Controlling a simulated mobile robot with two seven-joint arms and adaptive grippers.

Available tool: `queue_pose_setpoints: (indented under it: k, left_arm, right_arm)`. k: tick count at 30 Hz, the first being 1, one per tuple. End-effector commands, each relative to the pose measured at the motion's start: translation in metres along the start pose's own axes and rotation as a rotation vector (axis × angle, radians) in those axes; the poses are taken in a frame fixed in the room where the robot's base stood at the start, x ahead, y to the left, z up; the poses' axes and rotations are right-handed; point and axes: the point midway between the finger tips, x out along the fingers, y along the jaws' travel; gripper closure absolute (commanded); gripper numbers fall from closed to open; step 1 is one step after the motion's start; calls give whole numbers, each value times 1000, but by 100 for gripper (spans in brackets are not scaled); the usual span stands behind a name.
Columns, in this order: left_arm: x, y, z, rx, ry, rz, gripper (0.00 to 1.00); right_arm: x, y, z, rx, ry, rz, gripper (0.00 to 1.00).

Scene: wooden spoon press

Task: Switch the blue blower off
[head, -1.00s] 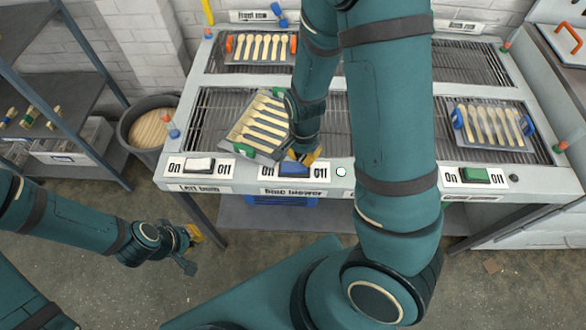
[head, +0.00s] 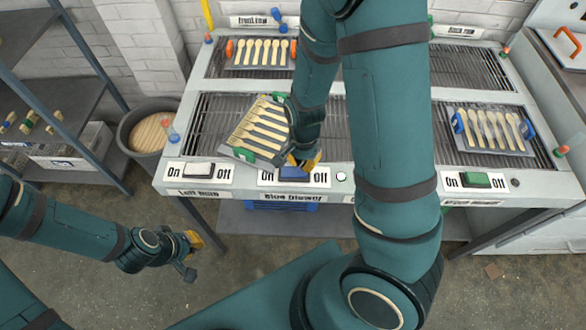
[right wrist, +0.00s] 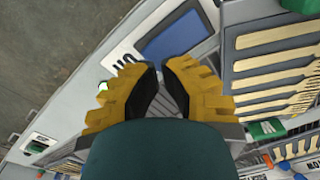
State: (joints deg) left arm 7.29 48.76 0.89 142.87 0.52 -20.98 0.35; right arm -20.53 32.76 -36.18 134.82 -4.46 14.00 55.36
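The blue blower switch (head: 294,175) is a blue rocker on the front panel, with On on its left and Off on its right, above a "Blue Blower" label (head: 291,198). My right gripper (head: 306,162) is just above and behind its right part. In the right wrist view the gripper's yellow fingers (right wrist: 158,72) are together at the tips with nothing between them, beside the Off end of the blue rocker (right wrist: 177,38). I cannot tell whether they touch it or which side is pressed. My left gripper (head: 190,256) hangs open and empty at the left, away from the bench.
A tilted tray of wooden spoons (head: 237,152) with green clips lies behind the switch, close to my right gripper. A white switch (head: 199,170) and a green switch (head: 477,180) share the panel. A bin (head: 136,120) stands at the left.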

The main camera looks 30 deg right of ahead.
Motion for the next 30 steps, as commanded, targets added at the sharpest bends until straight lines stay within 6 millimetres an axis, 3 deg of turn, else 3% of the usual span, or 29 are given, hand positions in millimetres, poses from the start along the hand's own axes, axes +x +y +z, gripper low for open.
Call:
queue_pose_setpoints:
  k: [30]
  left_arm:
    - [5,-2,1,0,0,0,100]
  right_arm:
    - [7,0,0,0,0,0,100]
